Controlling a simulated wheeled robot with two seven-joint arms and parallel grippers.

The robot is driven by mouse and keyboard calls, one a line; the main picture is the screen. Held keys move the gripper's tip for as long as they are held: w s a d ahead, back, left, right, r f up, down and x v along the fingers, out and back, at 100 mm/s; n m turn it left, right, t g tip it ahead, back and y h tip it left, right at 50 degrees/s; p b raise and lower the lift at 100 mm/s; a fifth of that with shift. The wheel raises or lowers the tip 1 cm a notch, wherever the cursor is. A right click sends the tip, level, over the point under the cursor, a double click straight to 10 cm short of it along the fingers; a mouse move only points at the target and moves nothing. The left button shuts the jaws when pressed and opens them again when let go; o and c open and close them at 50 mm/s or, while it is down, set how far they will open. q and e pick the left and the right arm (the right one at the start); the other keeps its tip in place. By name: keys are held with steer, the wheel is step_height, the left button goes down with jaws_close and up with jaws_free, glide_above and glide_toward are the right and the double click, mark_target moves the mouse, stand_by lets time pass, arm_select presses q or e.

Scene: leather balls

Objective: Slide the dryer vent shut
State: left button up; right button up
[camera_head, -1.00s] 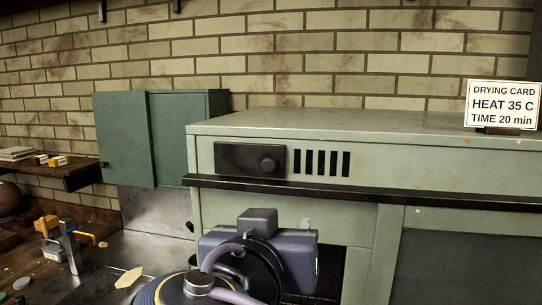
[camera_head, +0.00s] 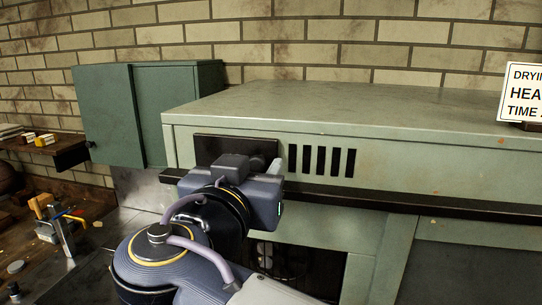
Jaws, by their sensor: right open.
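The dryer (camera_head: 390,125) is a pale green box with a dark sliding vent plate (camera_head: 222,146) on its front face. Several open dark slots (camera_head: 322,160) show just right of the plate. The plate's round knob is mostly hidden behind my right gripper (camera_head: 268,170), which is raised in front of the plate's lower right part. My right gripper is open; its fingertips are hard to see from behind, and I cannot tell whether they touch the knob. My left gripper is out of view.
A dark ledge (camera_head: 400,203) runs along the dryer under the vent. A white drying card (camera_head: 524,95) stands on top at the right. A green cabinet (camera_head: 105,115) is at the left, and a cluttered bench with tools (camera_head: 60,230) lies below it.

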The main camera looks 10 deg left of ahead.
steer(key=shift+w, duration=0.3)
jaws_close()
steer(key=d+b, duration=0.2)
steer(key=d+f+b, duration=0.1)
steer(key=d+b, duration=0.1)
steer(key=shift+s+d+b, duration=0.1)
steer(key=shift+d+b, duration=0.1)
steer(key=shift+b, duration=0.2)
steer(key=d+b, duration=0.2)
steer(key=d, duration=0.1)
steer(key=d+b, duration=0.1)
steer(key=d, duration=0.2)
steer(key=d+b, duration=0.2)
steer(key=d, duration=0.1)
steer(key=shift+s+d+r+b, duration=0.2)
steer(key=shift+d+r+b, duration=0.1)
steer(key=shift+d+r, duration=0.05)
steer(key=shift+d, duration=0.15)
steer(key=shift+r, duration=0.15)
